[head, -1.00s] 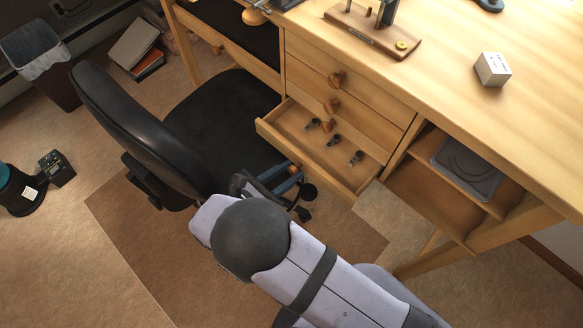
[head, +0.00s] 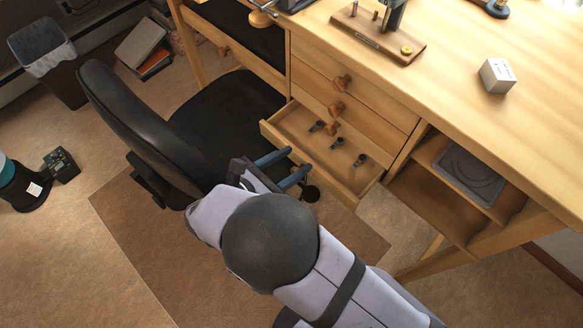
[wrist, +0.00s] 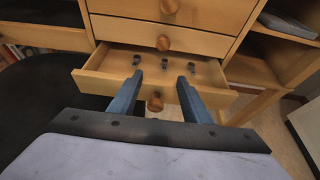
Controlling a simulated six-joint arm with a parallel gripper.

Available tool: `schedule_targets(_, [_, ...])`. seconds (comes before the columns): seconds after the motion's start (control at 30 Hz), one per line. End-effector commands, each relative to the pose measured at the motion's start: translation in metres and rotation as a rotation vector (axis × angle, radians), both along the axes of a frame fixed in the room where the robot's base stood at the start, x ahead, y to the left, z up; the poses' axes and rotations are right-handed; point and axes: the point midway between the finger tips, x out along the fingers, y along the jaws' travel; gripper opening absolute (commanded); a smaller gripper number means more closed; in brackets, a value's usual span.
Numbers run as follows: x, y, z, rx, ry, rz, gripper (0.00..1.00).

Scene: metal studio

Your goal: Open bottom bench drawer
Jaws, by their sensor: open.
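The bottom bench drawer (head: 340,184) is pulled out from the wooden bench, with several small dark metal parts (head: 337,143) lying inside. In the wrist view the drawer (wrist: 215,97) shows its round wooden knob (wrist: 155,104) between and below my fingers. My gripper (head: 297,164) is open and empty, its two blue fingers apart, in front of the drawer front. In the wrist view the gripper (wrist: 158,92) points toward the drawer and does not hold the knob. In the head view the bottom knob is hidden.
A black office chair (head: 140,125) stands close on the left. An open shelf (head: 430,205) is to the right of the drawers. A white box (head: 497,76) lies on the benchtop.

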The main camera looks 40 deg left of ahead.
Motion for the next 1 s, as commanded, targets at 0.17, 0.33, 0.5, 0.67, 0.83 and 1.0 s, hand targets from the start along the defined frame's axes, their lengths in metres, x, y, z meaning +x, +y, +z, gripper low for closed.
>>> schedule_targets(0.17, [0.0,0.0,0.024,0.001,0.0,0.001,0.44])
schedule_targets(0.33, [0.0,0.0,0.033,-0.001,0.0,0.0,0.44])
schedule_targets(0.5, [0.0,0.0,0.035,-0.002,0.0,0.001,0.44])
schedule_targets(0.67, [0.0,0.0,0.035,-0.001,0.0,0.0,0.44])
schedule_targets(0.83, [0.001,-0.002,0.03,-0.013,-0.027,0.001,0.44])
schedule_targets(1.0, [0.002,-0.007,0.018,-0.055,-0.147,0.003,0.44])
